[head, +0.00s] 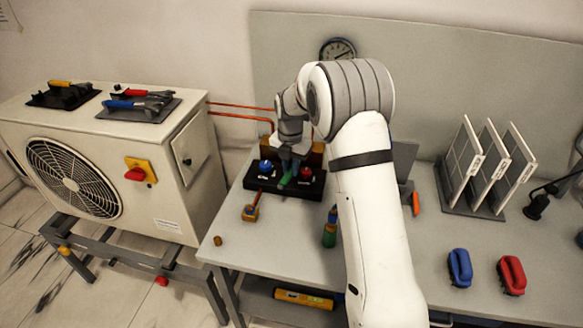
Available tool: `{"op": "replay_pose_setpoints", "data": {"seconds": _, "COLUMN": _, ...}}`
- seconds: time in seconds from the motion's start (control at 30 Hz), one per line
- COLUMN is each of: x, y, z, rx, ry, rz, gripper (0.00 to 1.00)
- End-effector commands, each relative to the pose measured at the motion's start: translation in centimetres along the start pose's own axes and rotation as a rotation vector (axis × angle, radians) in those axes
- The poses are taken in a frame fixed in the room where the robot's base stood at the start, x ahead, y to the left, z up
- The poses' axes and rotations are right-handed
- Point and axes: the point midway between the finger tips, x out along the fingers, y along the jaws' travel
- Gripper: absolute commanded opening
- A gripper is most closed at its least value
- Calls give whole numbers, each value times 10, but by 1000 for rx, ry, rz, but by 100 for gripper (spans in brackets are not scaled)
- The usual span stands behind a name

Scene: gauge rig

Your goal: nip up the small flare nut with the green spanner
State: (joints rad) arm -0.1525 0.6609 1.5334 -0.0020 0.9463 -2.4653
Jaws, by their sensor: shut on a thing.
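My gripper (291,160) is at the back of the bench, seen from behind my arm. I cannot make out the small flare nut; whether the spanner touches a nut is not clear.
The outdoor unit (190,205) at left carries tools on dark pads (165,112). Copper pipes (240,115) run from it toward the bench. A small brass piece (218,240), a green bottle-like thing (329,236), a rack (485,209) and blue and red brushes stand around. The bench's front left is mostly clear.

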Motion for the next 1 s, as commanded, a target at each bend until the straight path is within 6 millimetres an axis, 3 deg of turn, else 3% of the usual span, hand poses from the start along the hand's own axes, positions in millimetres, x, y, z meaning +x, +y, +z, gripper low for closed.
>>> {"op": "replay_pose_setpoints", "data": {"seconds": 0.5, "x": -34, "y": 0, "z": 1, "rx": 0, "ry": -2, "rz": 2, "gripper": 0}}
{"op": "replay_pose_setpoints", "data": {"seconds": 0.87, "x": -36, "y": 0, "z": 0, "rx": 0, "ry": -1, "rz": 1, "gripper": 0}}
{"op": "replay_pose_setpoints", "data": {"seconds": 1.0, "x": -50, "y": 0, "z": 0, "rx": 0, "ry": -2, "rz": 1, "gripper": 0}}
